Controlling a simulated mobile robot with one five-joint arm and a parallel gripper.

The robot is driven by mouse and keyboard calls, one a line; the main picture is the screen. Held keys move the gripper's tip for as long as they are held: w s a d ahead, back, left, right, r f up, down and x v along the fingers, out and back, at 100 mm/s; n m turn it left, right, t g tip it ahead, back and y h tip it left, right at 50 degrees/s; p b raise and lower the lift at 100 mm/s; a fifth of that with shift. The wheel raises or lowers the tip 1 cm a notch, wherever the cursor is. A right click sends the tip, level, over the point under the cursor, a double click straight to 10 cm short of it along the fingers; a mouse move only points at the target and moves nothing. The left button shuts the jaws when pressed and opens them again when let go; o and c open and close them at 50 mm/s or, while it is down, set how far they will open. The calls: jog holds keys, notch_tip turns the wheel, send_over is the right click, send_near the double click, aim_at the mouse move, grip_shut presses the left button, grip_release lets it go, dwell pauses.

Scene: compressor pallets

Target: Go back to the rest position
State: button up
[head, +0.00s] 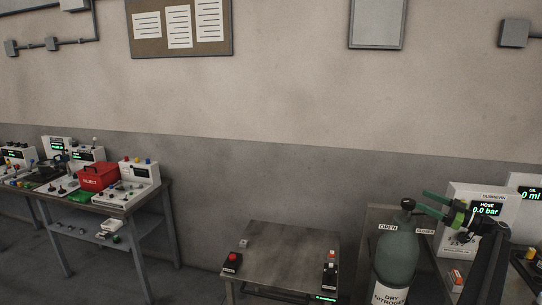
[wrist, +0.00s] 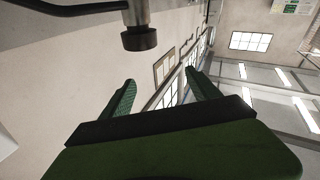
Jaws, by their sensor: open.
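My gripper (head: 421,201) shows at the right of the head view, its green fingers spread and pointing left. It is close to the black valve knob (head: 408,204) on top of the grey-green dry nitrogen cylinder (head: 398,250). Whether the fingers touch the knob cannot be told from the head view. In the wrist view the fingers of my gripper (wrist: 159,77) are open with nothing between them. A dark round knob on a metal stem (wrist: 139,38) shows beyond the fingertips there, apart from them.
A white unit with a hose display (head: 486,211) stands behind my arm at the right. A metal table (head: 285,255) with red and black buttons stands left of the cylinder. A bench (head: 150,198) at the left holds instruments and a red reject bin (head: 97,178). Floor shows between them.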

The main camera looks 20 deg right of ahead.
jog(key=w+a+r+m+t+h, duration=0.2)
jog(key=w+a+m+h, duration=0.25)
jog(key=w+h, duration=0.4)
jog(key=w+a+r+m+t+h, duration=0.25)
jog(key=w+a+m+h, duration=0.2)
jog(key=w, duration=0.75)
jog(key=w+a+f+m+g+h, duration=0.25)
jog(key=a+f+g, duration=0.2)
jog(key=a, duration=0.25)
jog(key=w+a+f+m+g+h, duration=0.2)
jog(key=a+f+m+g+h, duration=0.15)
jog(key=a+f, duration=0.3)
jog(key=s+a+f+n+g+y, duration=0.1)
jog(key=s+a+f+g+y, duration=0.1)
jog(key=a+f, duration=0.45)
jog(key=s+a+f+n+g+y, duration=0.1)
jog(key=s+a+f+g+y, duration=0.15)
jog(key=a, duration=0.75)
jog(key=s+a+f+n+g+y, duration=0.1)
jog(key=s+a+f+g, duration=0.15)
jog(key=a+f, duration=0.45)
jog(key=s+a+f+n+g+y, duration=0.2)
jog(key=s+a+g, duration=0.1)
jog(key=s+a, duration=0.6)
jog(key=s+a+f+n+g+y, duration=0.2)
jog(key=s+a, duration=0.6)
jog(key=a, duration=0.6)
jog(key=shift+s+a+f+n+g, duration=0.35)
jog(key=shift+f+g, duration=0.1)
jog(key=shift+g, duration=0.6)
